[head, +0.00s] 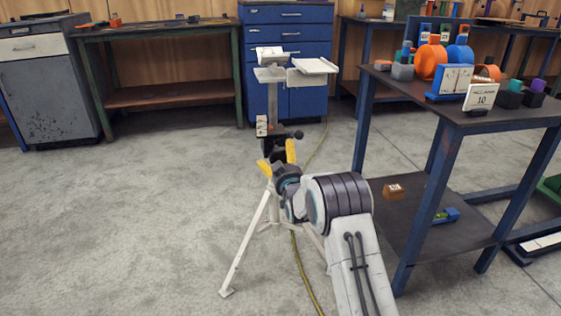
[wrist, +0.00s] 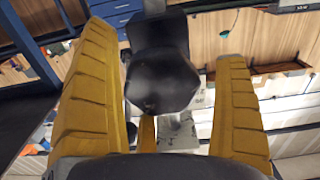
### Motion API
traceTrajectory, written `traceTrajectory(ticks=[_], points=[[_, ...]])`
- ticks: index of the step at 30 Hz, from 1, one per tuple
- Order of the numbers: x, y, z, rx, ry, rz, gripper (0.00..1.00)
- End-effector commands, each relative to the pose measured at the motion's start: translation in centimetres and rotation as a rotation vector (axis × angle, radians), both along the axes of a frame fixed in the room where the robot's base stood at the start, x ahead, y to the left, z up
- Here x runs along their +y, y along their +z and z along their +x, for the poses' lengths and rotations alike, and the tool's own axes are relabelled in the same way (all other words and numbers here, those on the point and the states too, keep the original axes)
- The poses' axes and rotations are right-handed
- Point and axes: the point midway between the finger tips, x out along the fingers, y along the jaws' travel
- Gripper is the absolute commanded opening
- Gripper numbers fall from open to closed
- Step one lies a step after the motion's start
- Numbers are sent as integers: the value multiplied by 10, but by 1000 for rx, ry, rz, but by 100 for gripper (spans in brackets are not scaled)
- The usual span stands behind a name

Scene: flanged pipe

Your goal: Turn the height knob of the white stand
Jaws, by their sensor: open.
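The white stand (head: 273,100) rises from splayed legs in the middle of the head view, with a white plate on top. A black collar sits partway up its post, with a small dark round knob (head: 298,135) sticking out to the right. My gripper (head: 278,158), with yellow fingers, is open just below and in front of the collar. In the wrist view a large black faceted part (wrist: 162,80), which looks like a knob, sits between the spread fingers. I cannot tell whether either finger touches it. My gripper and arm hide the lower post in the head view.
A dark workbench (head: 510,112) with blue legs stands close on the right, holding orange and blue parts. A blue drawer cabinet (head: 289,20) and a green-legged bench (head: 160,32) stand behind. A yellow-green hose (head: 306,275) crosses the floor. The left floor is clear.

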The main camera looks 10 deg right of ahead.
Motion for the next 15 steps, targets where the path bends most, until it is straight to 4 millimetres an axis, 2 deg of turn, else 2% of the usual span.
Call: traceTrajectory(ticks=[12, 15], points=[[0, 0, 3, 0, 0, 0, 91], [0, 0, 3, 0, 0, 0, 84]])
